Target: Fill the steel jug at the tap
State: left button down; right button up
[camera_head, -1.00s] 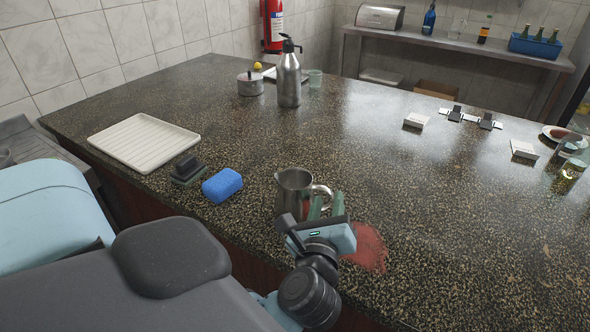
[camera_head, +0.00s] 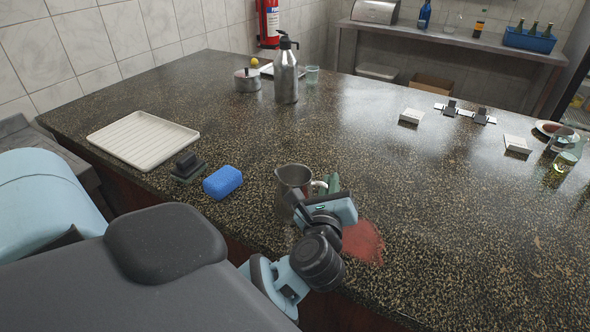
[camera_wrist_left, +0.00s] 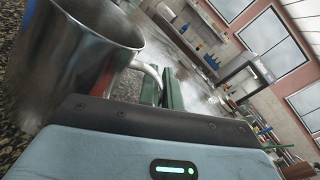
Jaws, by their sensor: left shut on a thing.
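The steel jug (camera_head: 290,186) is upright at the near edge of the dark speckled counter, with its handle to the right. I cannot tell whether its base touches the counter. My left gripper (camera_head: 329,184) is shut on the jug's handle, its green fingers on either side of it. In the left wrist view the jug (camera_wrist_left: 75,60) fills the upper left, its handle running between the fingers (camera_wrist_left: 164,88). The inside of the jug is mostly hidden. No tap is visible. My right gripper is out of view.
A blue sponge (camera_head: 222,183), a dark brush (camera_head: 187,168) and a white ribbed tray (camera_head: 144,139) lie left of the jug. A steel pump flask (camera_head: 286,78) and a lidded pot (camera_head: 247,81) stand farther back. A red patch (camera_head: 364,243) marks the counter at right. The counter's middle is clear.

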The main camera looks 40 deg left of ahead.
aim_at(307, 192)
pick_arm(q)
jog(key=shift+r, duration=0.1)
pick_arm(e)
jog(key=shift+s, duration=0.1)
pick_arm(q)
jog(key=s+r, duration=0.1)
jog(key=s, duration=0.1)
jog(key=s+r, duration=0.1)
jog(key=s, duration=0.2)
jog(key=s+r+b, duration=0.1)
jog(key=s, duration=0.2)
jog(key=shift+d+r, duration=0.3)
jog(key=shift+r, duration=0.1)
jog(key=s+r+p, duration=0.1)
jog(key=s+p, duration=0.3)
jog(key=s, duration=0.4)
jog(key=shift+d, duration=0.4)
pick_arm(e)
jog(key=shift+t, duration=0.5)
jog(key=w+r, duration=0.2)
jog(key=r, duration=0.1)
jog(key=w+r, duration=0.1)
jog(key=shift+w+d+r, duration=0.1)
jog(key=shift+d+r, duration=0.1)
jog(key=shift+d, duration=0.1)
